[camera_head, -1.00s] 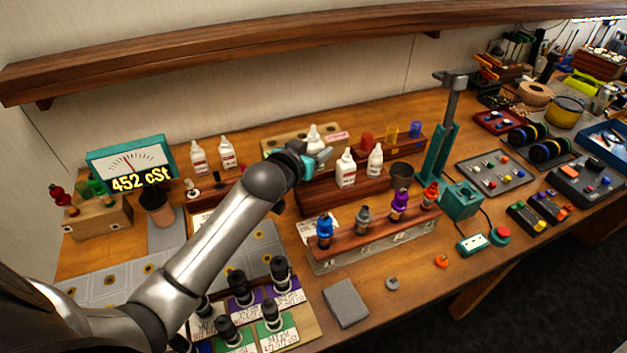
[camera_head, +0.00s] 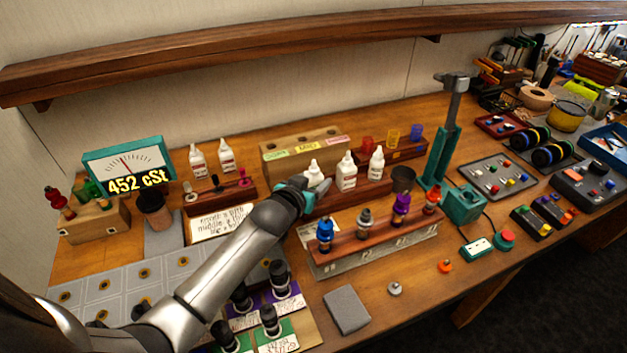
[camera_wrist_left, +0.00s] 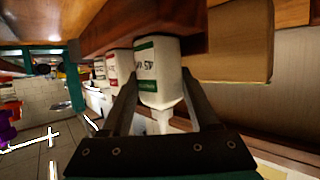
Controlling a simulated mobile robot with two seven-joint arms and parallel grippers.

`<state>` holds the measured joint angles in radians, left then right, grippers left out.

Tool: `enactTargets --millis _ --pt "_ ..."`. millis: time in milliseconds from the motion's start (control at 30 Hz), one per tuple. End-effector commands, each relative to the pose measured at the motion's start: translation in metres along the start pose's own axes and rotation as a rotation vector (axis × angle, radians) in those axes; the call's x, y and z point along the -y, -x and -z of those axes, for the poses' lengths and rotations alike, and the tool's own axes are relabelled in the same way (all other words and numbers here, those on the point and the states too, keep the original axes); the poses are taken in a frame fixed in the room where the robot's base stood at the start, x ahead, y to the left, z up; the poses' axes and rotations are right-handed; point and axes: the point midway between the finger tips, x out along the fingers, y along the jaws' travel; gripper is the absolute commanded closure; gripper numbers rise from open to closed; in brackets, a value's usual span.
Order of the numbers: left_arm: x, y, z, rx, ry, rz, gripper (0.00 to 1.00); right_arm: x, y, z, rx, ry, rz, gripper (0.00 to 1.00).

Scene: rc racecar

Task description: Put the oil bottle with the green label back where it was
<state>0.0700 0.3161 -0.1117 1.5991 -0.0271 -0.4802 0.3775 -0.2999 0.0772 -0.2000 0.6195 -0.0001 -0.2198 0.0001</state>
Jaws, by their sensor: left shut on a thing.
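My left gripper (camera_head: 308,187) is shut on the white oil bottle with the green label (camera_head: 312,173). In the left wrist view, the bottle (camera_wrist_left: 157,68) sits between the two fingers (camera_wrist_left: 158,85), with its green band and handwriting showing. The bottle is at the left end of a row with two other white bottles, a middle one (camera_head: 346,172) and a right one (camera_head: 376,163), on a dark wooden rack (camera_head: 350,197). Its base is close to the rack; whether it rests there I cannot tell. My right gripper is not in view.
A wooden holder with coloured shock parts (camera_head: 370,240) stands in front. Two more white bottles (camera_head: 226,156) stand at the back left, near a viscosity gauge (camera_head: 127,165) reading 452 cSt.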

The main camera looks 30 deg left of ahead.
Motion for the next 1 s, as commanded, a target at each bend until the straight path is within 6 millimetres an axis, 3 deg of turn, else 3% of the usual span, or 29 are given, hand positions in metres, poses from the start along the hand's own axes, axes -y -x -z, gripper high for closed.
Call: enactTargets --millis 33,300,667,1000 --pt "0.000 -0.001 -0.002 0.000 0.000 0.000 0.38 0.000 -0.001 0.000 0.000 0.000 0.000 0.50" --pt "0.000 0.000 -0.001 0.000 0.000 0.000 0.09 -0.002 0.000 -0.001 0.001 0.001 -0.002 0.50" --pt "0.000 0.004 0.002 0.001 0.001 0.000 0.09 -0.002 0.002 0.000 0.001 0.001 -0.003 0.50" --pt "0.000 0.052 0.002 0.002 0.001 0.000 0.09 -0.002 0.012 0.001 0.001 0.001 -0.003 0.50"
